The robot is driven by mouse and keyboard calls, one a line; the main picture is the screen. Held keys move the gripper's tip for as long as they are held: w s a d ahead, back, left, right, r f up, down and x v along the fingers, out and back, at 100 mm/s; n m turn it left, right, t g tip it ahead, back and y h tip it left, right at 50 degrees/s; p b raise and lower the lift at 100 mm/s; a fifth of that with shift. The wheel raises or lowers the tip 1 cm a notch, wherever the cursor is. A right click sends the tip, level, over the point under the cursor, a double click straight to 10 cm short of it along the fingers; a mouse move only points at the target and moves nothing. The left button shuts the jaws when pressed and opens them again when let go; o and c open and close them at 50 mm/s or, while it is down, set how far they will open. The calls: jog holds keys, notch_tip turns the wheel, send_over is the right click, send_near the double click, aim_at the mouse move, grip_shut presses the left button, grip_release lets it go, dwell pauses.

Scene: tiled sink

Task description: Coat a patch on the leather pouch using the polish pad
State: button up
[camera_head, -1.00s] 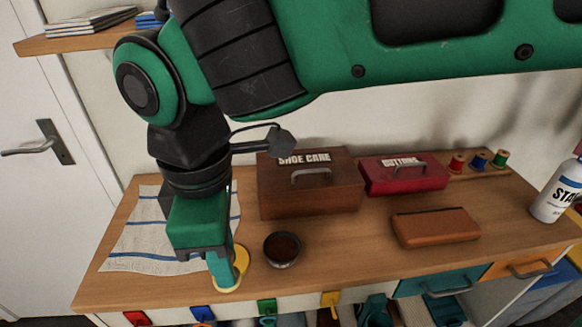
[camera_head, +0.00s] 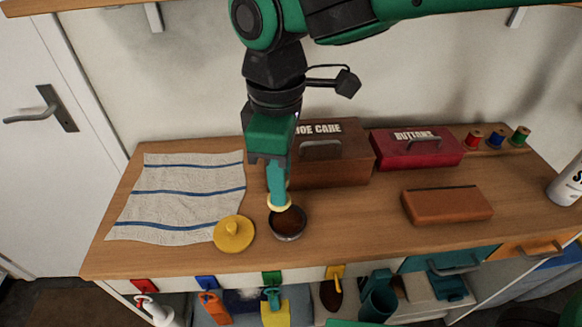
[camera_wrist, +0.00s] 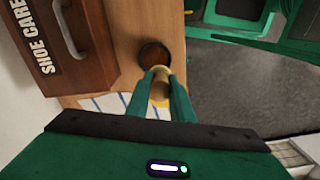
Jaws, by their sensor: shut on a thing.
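My gripper (camera_head: 278,200) points down at the left rear part of the open round tin (camera_head: 289,236), which holds dark brown polish. It is shut on a small pale-yellow round piece (camera_head: 284,207), which looks like the polish pad. In the wrist view the pad (camera_wrist: 160,76) sits between the fingers, at the edge of the tin (camera_wrist: 154,54). I cannot tell whether it touches the polish. The brown leather pouch (camera_head: 447,205) lies flat on the counter to the right, clear of my gripper.
A yellow knobbed disc (camera_head: 234,234) lies left of the tin. A striped cloth (camera_head: 180,190) covers the counter's left. The shoe-care box (camera_head: 330,168) stands behind, with the red buttons box (camera_head: 418,150) and thread spools (camera_head: 496,138) to its right. Counter between tin and pouch is clear.

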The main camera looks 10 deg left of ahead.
aim_at(289, 200)
jog(key=shift+w+d+f, duration=0.2)
jog(key=shift+f, duration=0.85)
jog(key=shift+w+d+f, duration=0.2)
jog(key=shift+w+f, duration=0.05)
jog(key=shift+f, duration=0.75)
jog(key=shift+w+d+f, duration=0.2)
jog(key=shift+f, duration=0.85)
jog(key=shift+f, duration=0.55)
jog(key=shift+r, duration=0.1)
notch_tip(289, 200, up, 7)
dwell(0.8)
dwell(0.7)
